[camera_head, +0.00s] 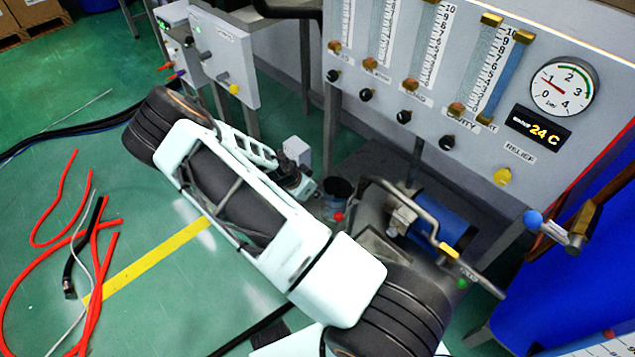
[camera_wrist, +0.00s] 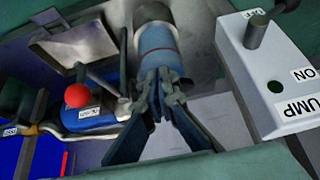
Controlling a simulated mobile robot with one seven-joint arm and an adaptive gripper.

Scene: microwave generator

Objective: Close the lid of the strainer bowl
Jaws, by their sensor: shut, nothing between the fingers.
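A small dark, bluish cylinder (camera_head: 338,188) stands low beside the grey pipework and looks like the strainer bowl. A blue-grey cylinder with a red line (camera_wrist: 158,48) in the wrist view appears to be the same thing. I cannot clearly make out its lid or how far open it is. My gripper (camera_head: 308,188) is just left of the cylinder in the head view, partly hidden by my arm. In the wrist view my gripper (camera_wrist: 162,82) has its fingers together and empty, overlapping the cylinder's near end; I cannot tell whether they touch.
A red ball knob (camera_wrist: 77,95) sits left of my fingers, beside a blue body and bent metal pipe. A PUMP switch box (camera_wrist: 280,85) is close on the right. The gauge panel (camera_head: 440,110) stands behind. Red hoses (camera_head: 95,250) lie on the open green floor.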

